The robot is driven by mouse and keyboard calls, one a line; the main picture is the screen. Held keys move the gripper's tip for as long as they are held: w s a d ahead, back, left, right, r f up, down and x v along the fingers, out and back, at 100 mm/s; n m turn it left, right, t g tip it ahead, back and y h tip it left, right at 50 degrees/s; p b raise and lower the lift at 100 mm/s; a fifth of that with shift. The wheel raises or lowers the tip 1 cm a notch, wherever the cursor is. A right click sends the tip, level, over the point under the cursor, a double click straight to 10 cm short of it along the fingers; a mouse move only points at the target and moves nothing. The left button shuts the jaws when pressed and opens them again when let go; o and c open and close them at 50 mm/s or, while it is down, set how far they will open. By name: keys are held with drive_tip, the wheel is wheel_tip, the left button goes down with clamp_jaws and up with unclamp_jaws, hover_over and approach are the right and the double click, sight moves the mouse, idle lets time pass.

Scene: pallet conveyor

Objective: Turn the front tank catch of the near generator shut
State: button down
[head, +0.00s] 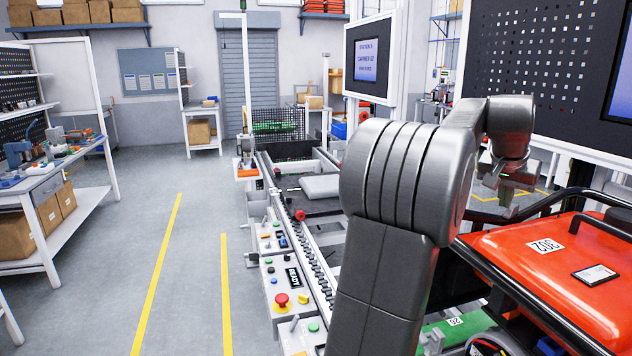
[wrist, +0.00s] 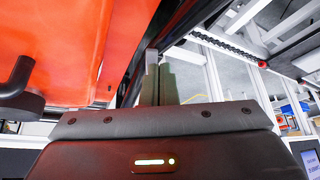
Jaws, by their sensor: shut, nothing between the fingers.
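The near generator's orange tank (head: 540,262), marked 302, sits in a black tube frame at the right of the head view. In the wrist view the tank (wrist: 75,40) fills the upper left, with a dark bent part (wrist: 22,85) beneath it. My gripper (head: 500,208) hangs beyond the tank's far left corner in the head view, partly hidden. Its fingers (wrist: 160,85) show together and empty in the wrist view, close to a dark frame bar. A small light-grey piece (wrist: 151,58) shows at the fingertips; I cannot tell whether it is the front tank catch.
The conveyor (head: 305,230) runs away left of the generator, with a button panel (head: 283,285) on its near side. Black frame tubes (head: 510,285) border the tank. A screen board (head: 545,70) stands behind. The floor at left is clear up to a workbench (head: 50,190).

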sight(518, 207)
drive_tip(key=shift+f, duration=0.75)
drive_tip(key=shift+d, duration=0.1)
drive_tip(key=shift+s+d+r+p, duration=0.1)
drive_tip(key=shift+s+d+p, duration=0.4)
drive_tip(key=shift+p, duration=0.5)
drive_tip(key=shift+s+d+p, duration=0.4)
drive_tip(key=shift+d+p, duration=0.1)
drive_tip(key=shift+p, duration=0.4)
drive_tip(key=shift+s, duration=0.2)
drive_tip(key=shift+s+a, duration=0.1)
drive_tip(key=shift+a, duration=0.05)
wheel_tip(518, 207, up, 6)
drive_tip(key=p, duration=0.5)
drive_tip(key=shift+p, duration=0.3)
